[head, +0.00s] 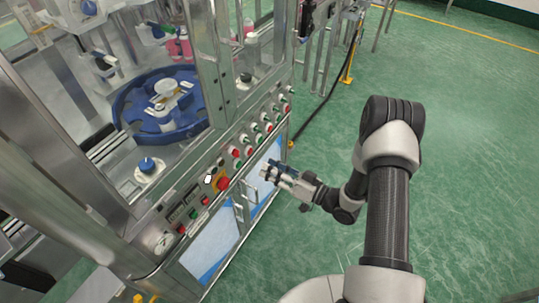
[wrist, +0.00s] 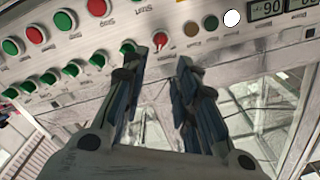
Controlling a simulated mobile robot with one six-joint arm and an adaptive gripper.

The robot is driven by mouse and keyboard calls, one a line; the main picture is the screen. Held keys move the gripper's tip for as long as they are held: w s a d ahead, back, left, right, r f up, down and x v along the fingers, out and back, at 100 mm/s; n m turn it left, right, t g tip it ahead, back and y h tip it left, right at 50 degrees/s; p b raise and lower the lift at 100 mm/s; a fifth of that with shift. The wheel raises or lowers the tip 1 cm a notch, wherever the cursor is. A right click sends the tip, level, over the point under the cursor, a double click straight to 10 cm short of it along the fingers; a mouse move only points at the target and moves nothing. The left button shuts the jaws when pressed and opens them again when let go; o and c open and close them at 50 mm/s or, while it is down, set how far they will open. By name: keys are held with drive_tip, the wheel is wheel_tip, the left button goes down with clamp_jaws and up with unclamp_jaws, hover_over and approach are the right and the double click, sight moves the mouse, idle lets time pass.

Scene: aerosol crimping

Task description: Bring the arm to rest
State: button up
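My gripper (head: 268,172) is in front of the crimping machine's control panel (head: 240,155), at the end of my outstretched arm. In the wrist view my gripper (wrist: 155,65) shows two dark fingers spread apart with nothing between them. The fingers point toward the lower edge of the panel (wrist: 85,40), over its row of green knobs. In the wrist view a red knob (wrist: 160,40) appears close to the fingertips. I cannot tell whether the fingers touch the panel.
The machine has a blue rotary table (head: 125,120) behind its metal frame posts. Cabinet doors (head: 212,250) are below the panel. A black cable (head: 325,100) runs to the floor behind the machine. The green floor (head: 470,130) on the right is clear.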

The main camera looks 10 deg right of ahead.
drive_tip(key=w+d+r+n+h, duration=0.1)
drive_tip(key=w+d+r+h, duration=0.4)
drive_tip(key=w+r+h, duration=0.25)
drive_tip(key=s+d+r+m+h, duration=0.2)
drive_tip(key=d+r+h, duration=0.45)
drive_tip(key=r, duration=0.55)
drive_tip(key=s+d+r+m+g+h, duration=0.1)
drive_tip(key=s+r+g, duration=0.1)
drive_tip(key=s+r, duration=0.35)
drive_tip(key=s+d+r+m+g+h, duration=0.1)
drive_tip(key=s+r, duration=0.1)
drive_tip(key=s, duration=0.6)
drive_tip(key=s+a+g+y, duration=0.1)
drive_tip(key=s+a, duration=0.2)
drive_tip(key=s, duration=0.6)
drive_tip(key=s+a+m+g, duration=0.1)
drive_tip(key=s+a+g, duration=0.1)
drive_tip(key=s, duration=0.8)
drive_tip(key=shift+a+r+y, duration=0.25)
drive_tip(key=shift+a+y, duration=0.15)
drive_tip(key=shift+a, duration=0.1)
